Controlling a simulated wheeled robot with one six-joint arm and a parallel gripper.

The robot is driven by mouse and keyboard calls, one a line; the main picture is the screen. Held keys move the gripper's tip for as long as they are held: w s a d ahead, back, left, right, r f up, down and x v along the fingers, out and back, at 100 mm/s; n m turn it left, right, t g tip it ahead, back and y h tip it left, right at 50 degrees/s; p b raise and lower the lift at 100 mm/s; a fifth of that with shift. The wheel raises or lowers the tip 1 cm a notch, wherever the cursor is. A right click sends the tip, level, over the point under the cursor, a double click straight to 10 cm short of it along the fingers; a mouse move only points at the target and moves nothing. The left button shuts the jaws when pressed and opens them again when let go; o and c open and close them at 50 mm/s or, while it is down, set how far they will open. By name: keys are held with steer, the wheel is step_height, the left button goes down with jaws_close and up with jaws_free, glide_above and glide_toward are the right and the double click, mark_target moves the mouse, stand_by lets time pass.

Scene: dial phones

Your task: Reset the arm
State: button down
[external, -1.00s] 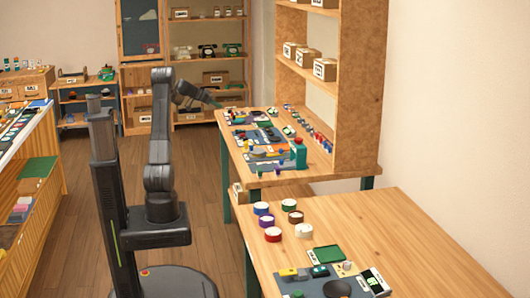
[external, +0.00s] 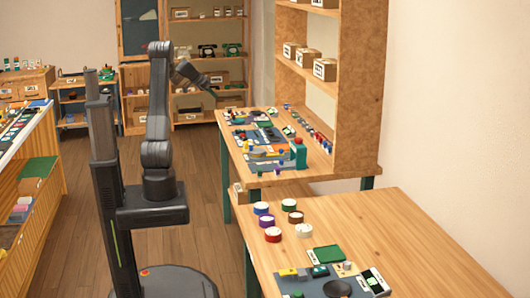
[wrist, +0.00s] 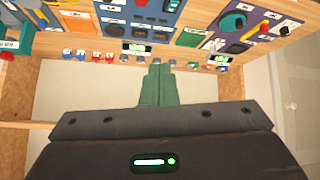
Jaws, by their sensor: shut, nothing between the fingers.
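My gripper (external: 214,92) is at the end of my raised arm in the external view, in the air near the far left corner of the back workbench (external: 256,178). In the wrist view my gripper's two greenish fingers (wrist: 158,68) are together, with nothing held between them. Boards with knobs, dials and switches (wrist: 235,25) show past the fingertips in the wrist view. The fingers look apart from them.
A nearer wooden table (external: 420,240) carries several round colored tins (external: 273,234) and a grey board (external: 315,284). A tall shelf (external: 362,90) stands on the back workbench. A counter (external: 40,150) is at left. Wooden floor (external: 85,230) is open around my base.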

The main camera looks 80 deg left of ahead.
steer(key=shift+g+y, duration=0.3)
steer(key=shift+g, duration=0.4)
steer(key=shift+s+d+r+p, duration=0.1)
steer(key=shift+s+r+p, duration=0.15)
steer(key=shift+r+p, duration=0.45)
steer(key=shift+s+d+r+p, duration=0.2)
steer(key=shift+r+p, duration=0.35)
steer(key=shift+p, duration=0.2)
steer(key=shift+s+d+r+p, duration=0.1)
steer(key=shift+s+r+p, duration=0.15)
steer(key=shift+r+p, duration=0.45)
steer(key=shift+f, duration=0.15)
